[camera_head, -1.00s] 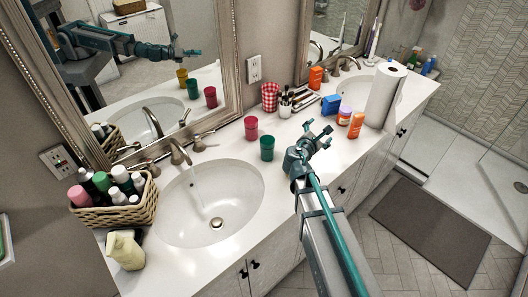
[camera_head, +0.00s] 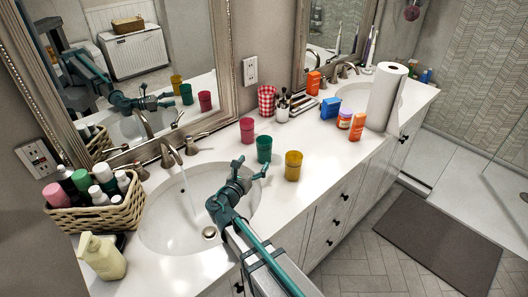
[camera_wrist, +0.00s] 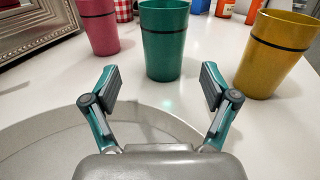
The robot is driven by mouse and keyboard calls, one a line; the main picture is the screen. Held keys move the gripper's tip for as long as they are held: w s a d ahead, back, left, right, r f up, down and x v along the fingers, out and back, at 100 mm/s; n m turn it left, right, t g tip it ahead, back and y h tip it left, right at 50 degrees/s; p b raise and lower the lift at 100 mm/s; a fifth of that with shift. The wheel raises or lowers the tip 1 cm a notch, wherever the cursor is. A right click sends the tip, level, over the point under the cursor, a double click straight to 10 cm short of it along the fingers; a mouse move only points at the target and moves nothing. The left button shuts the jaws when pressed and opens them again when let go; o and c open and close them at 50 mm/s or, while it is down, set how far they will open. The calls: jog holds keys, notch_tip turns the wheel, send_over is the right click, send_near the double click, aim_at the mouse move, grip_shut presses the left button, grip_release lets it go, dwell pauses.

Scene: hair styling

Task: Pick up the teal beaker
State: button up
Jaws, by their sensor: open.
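The teal beaker (camera_head: 264,149) stands upright on the white counter between a pink beaker (camera_head: 247,130) and a yellow beaker (camera_head: 293,166). In the wrist view the teal beaker (camera_wrist: 163,42) is straight ahead, beyond and between the two fingers, with a dark band around it. The pink beaker (camera_wrist: 98,27) is to its left and the yellow beaker (camera_wrist: 275,55) to its right. My gripper (camera_head: 252,169) is open and empty, over the near sink's right side, short of the teal beaker and apart from it. It also shows in the wrist view (camera_wrist: 160,88).
The near sink (camera_head: 165,235) has its tap running. A basket of bottles (camera_head: 95,215) and a soap dispenser (camera_head: 101,257) stand left. A red checked cup (camera_head: 267,101), boxes and a paper roll (camera_head: 385,97) stand farther along the counter. The mirror (camera_head: 228,60) borders the back.

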aim_at(261, 151)
jog(key=x, duration=0.2)
jog(key=shift+w+d, duration=0.1)
jog(key=shift+w, duration=0.15)
jog(key=x, duration=0.1)
jog(key=p+x, duration=0.1)
jog(key=x, duration=0.1)
jog(key=p+x, duration=0.1)
jog(key=shift+w+d+r, duration=0.2)
jog(key=shift+d+r, duration=0.15)
jog(key=shift+w+d+f, duration=0.1)
jog(key=shift+w, duration=0.1)
jog(key=c, duration=1.3)
jog(key=shift+r, duration=0.7)
jog(key=s+d+r+b, duration=0.1)
jog(key=s+r, duration=0.3)
jog(key=s+d+r+b, duration=0.1)
jog(key=s+r, duration=0.2)
jog(key=s, duration=0.2)
jog(key=s+d+r+b, duration=0.1)
jog(key=s+r, duration=0.3)
jog(key=shift+s+r+b, duration=0.3)
jog(key=shift+s+b, duration=0.05)
jog(key=shift+s, duration=0.05)
